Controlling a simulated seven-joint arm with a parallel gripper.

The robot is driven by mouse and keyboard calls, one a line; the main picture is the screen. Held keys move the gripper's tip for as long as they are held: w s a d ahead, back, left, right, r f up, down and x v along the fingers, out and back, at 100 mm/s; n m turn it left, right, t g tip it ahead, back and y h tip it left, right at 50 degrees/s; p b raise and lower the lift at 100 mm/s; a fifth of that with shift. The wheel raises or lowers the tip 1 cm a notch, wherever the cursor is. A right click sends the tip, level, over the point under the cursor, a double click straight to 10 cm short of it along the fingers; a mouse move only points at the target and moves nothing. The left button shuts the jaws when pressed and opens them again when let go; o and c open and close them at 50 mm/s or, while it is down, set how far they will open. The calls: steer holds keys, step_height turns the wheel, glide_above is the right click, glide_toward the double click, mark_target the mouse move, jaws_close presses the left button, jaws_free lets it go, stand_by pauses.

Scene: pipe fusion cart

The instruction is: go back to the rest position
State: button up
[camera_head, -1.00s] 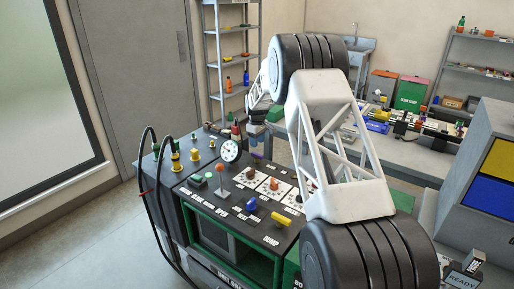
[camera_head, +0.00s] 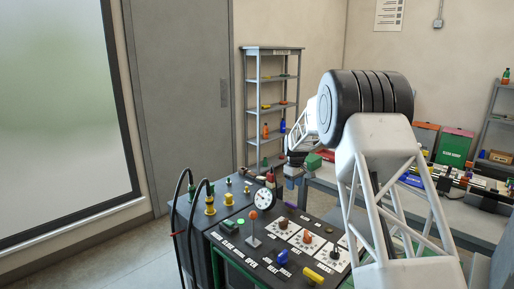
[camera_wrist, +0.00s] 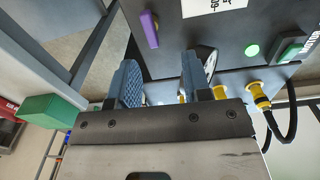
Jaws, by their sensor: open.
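My gripper (camera_head: 290,183) hangs at the back right edge of the cart's control panel (camera_head: 235,240) in the head view. Its two blue-grey fingers are apart in the wrist view (camera_wrist: 160,82), with nothing held between them. A purple handle (camera_wrist: 150,28) on the panel lies just beyond the fingertips, apart from them. The white dial gauge (camera_head: 264,200) stands left of the gripper and is partly hidden by a finger in the wrist view. My arm's dark elbow joint and white lattice link fill the right of the head view.
Yellow fittings (camera_head: 210,205) and black looped hoses stand at the panel's left. An orange-knobbed lever (camera_head: 252,215), a blue knob (camera_head: 282,257) and a yellow handle (camera_head: 313,274) rise from the panel. A green box (camera_wrist: 50,110) is near the gripper. A shelf (camera_head: 270,95) stands behind.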

steer(key=s+r+m, duration=0.1)
steer(key=s+r, duration=0.6)
steer(key=s, duration=0.4)
steer(key=s+r+m+t, duration=0.1)
steer(key=s+r+m, duration=0.1)
steer(key=s+r, duration=0.6)
steer(key=s+r+m, duration=0.1)
steer(key=s+r, duration=0.4)
steer(key=s, duration=0.8)
steer(key=s+f+m, duration=0.2)
steer(key=s, duration=1.6)
steer(key=s+f+m+t, duration=0.1)
steer(key=s+f+m, duration=0.1)
steer(key=s, duration=1.7)
steer(key=shift+d+m, duration=0.4)
